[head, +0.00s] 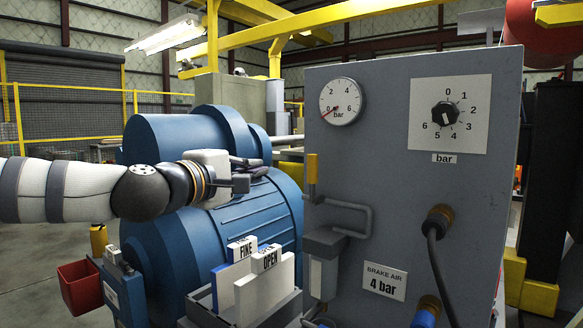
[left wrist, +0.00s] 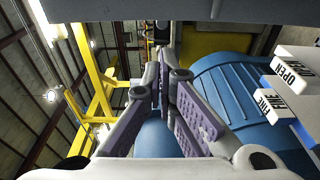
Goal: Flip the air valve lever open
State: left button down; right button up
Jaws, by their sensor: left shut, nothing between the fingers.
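The air valve lever (head: 312,169) looks to be the short yellow handle standing upright at the left edge of the grey panel (head: 400,190). My left gripper (head: 247,178) is just left of this handle in the head view, in front of the blue motor, with a visible gap between them. In the left wrist view its purple-padded fingers (left wrist: 170,82) come together at the tips with nothing held. I cannot make out the lever in the left wrist view. The round gauge (head: 341,102) has its red needle near 0. My right gripper is not in view.
A grey bracket with a bent handle (head: 350,220) sticks out below the lever. A black hose (head: 437,250) hangs from the panel. A rack with FINE and OPEN cards (head: 268,272) stands below my left gripper. A red bin (head: 78,287) is at lower left.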

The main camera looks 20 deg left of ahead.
aim_at(312, 181)
pick_arm(q)
jog(key=shift+s, duration=0.1)
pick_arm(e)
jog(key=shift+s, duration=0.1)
pick_arm(q)
jog(key=shift+f, duration=0.1)
jog(key=w+d, duration=0.5)
jog(key=w, duration=0.2)
jog(key=shift+w+d+b, duration=0.3)
jog(key=shift+w+b, duration=0.1)
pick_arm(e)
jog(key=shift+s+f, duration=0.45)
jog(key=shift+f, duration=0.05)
pick_arm(q)
jog(key=shift+w, duration=0.1)
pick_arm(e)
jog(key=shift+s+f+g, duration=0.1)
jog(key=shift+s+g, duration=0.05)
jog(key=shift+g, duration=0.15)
